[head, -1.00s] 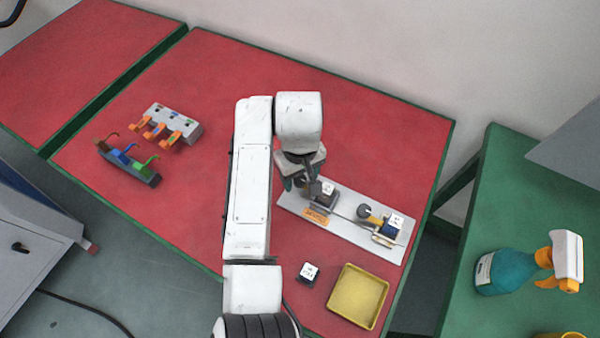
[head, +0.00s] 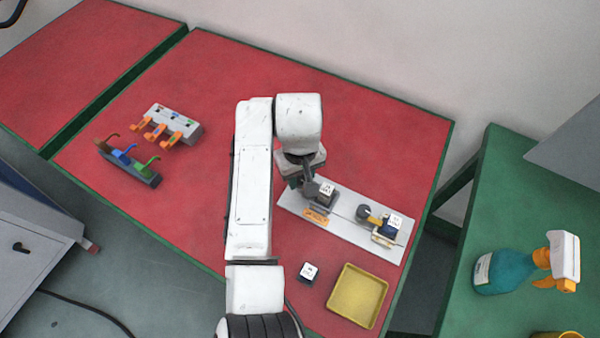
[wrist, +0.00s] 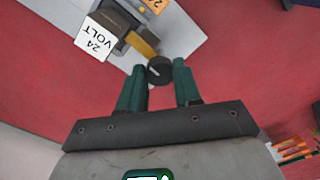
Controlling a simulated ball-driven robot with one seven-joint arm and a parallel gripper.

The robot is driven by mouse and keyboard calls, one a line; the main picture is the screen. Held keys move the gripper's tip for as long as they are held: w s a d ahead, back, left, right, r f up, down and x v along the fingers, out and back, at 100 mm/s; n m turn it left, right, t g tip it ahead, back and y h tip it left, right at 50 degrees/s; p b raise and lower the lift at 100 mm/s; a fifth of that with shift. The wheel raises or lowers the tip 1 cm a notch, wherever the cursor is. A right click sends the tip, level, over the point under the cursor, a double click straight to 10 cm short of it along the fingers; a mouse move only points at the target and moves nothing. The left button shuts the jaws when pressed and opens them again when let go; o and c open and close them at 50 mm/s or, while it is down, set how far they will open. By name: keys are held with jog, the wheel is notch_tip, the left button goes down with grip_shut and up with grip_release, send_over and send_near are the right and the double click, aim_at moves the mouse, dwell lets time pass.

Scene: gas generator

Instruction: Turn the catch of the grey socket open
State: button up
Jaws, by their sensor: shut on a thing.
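The grey socket (wrist: 117,17) sits on the pale plate (head: 347,232) and holds a white cube marked 24 VOLT (wrist: 96,38). It also shows in the head view (head: 326,201). Its catch is a yellow lever (wrist: 144,46) ending in a round dark knob (wrist: 160,70), sticking out from the socket towards my gripper. My gripper (wrist: 160,67) has its two green fingers on either side of this knob, shut on it. In the head view my gripper (head: 296,184) is at the plate's left end, and my wrist partly hides the fingers and catch.
A blue socket (head: 386,233) with a white cube (head: 395,221) and its own dark knob (head: 363,212) is on the plate's right. A loose cube (head: 308,271) and a yellow tray (head: 342,313) lie in front. Racks (head: 130,168) stand left. The table's back is clear.

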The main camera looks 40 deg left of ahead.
aim_at(300, 179)
jog(key=m+p, duration=0.2)
jog(key=m, duration=0.2)
jog(key=shift+r, duration=0.15)
jog(key=m+p, duration=0.2)
jog(key=m, duration=0.2)
jog(key=shift+m, duration=0.3)
jog(key=m+p, duration=0.1)
jog(key=m, duration=0.3)
jog(key=shift+w+m+p, duration=0.1)
jog(key=shift+m+p, duration=0.5)
jog(key=shift+m, duration=1.7)
jog(key=o, duration=1)
jog(key=shift+o, duration=0.2)
notch_tip(300, 179, up, 11)
jog(key=b, duration=0.1)
jog(key=shift+f, duration=0.2)
